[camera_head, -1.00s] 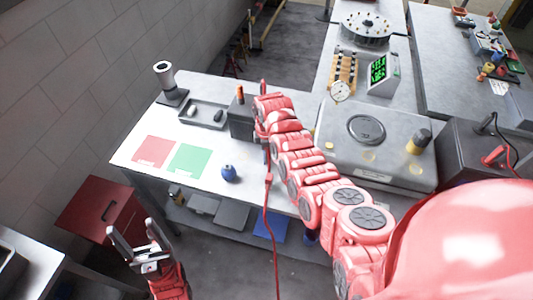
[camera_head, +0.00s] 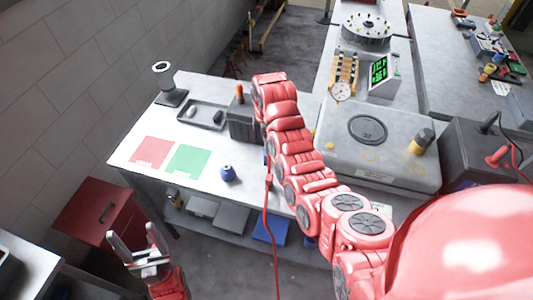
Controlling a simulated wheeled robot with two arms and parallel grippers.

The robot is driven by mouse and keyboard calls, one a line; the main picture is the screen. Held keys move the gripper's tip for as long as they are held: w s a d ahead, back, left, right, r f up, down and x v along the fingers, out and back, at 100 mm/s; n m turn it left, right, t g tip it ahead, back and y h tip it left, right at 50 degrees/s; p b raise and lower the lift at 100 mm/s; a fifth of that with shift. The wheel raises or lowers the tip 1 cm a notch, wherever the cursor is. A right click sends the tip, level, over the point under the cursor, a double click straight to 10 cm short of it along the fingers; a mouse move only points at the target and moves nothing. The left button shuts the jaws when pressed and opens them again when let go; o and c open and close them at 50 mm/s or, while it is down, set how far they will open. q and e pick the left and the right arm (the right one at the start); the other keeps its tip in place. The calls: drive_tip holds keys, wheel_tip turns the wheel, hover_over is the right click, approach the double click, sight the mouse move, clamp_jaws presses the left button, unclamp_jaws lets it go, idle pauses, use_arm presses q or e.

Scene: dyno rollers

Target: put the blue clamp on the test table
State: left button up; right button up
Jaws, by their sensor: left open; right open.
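A small blue object (camera_head: 228,173), seemingly the blue clamp, sits on the white table (camera_head: 125,152) near its front edge, just right of a green square. My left gripper (camera_head: 138,243) is open and empty, low at the left, in front of the table and apart from it. My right arm comes in from the right and reaches over the table, right of the blue object. Its gripper is hidden behind the arm's far end. I cannot tell which surface is the test table.
Red (camera_head: 151,152) and green (camera_head: 188,159) squares lie on the white table. A grey tray (camera_head: 203,114), a dark box (camera_head: 243,121) and a cylinder on a stand (camera_head: 164,80) stand behind. A grey unit with a round plate (camera_head: 367,130) is at right. A red cabinet (camera_head: 98,213) stands left.

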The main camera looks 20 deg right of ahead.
wheel_tip(320, 180, up, 5)
drive_tip(key=shift+r+p, duration=0.2)
drive_tip(key=shift+p, duration=0.85)
